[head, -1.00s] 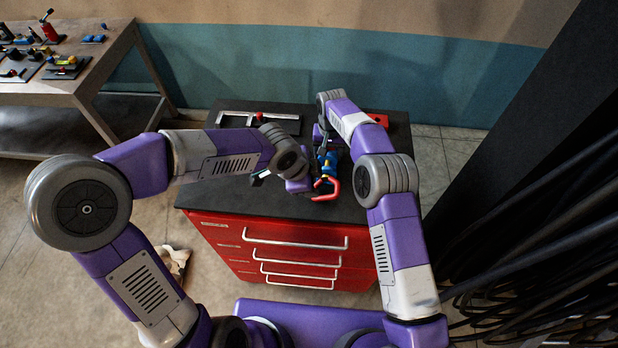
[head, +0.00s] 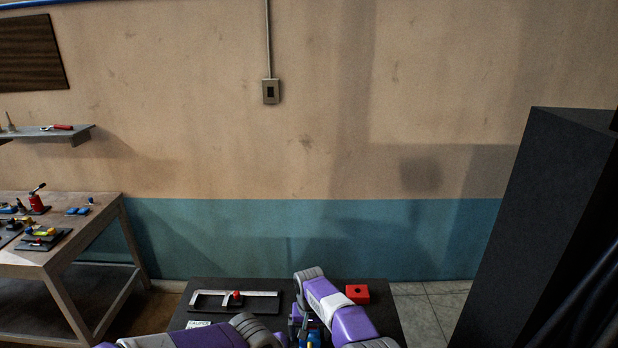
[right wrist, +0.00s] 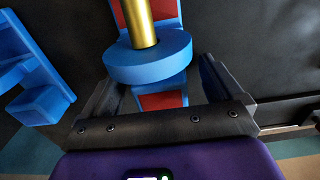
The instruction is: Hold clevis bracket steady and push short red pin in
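In the right wrist view, a blue round collar (right wrist: 148,62) with a brass rod (right wrist: 140,24) standing in it sits in front of a blue-and-red body (right wrist: 165,88). My right gripper (right wrist: 160,80) has its dark fingers spread to either side of these parts, with a visible gap on the right. Another blue stepped part (right wrist: 32,75) is at the left. In the head view, a small blue piece (head: 313,337) shows at the bottom edge beside my right arm. I cannot tell which part is the clevis bracket. No short red pin can be made out. My left gripper is out of sight.
On the dark bench top (head: 213,291), a caliper (head: 235,300) on a black base lies at the left and a red block (head: 357,293) with a dark hole stands at the back right. A wooden table (head: 45,255) with several parts stands left; a black cabinet (head: 540,220) rises right.

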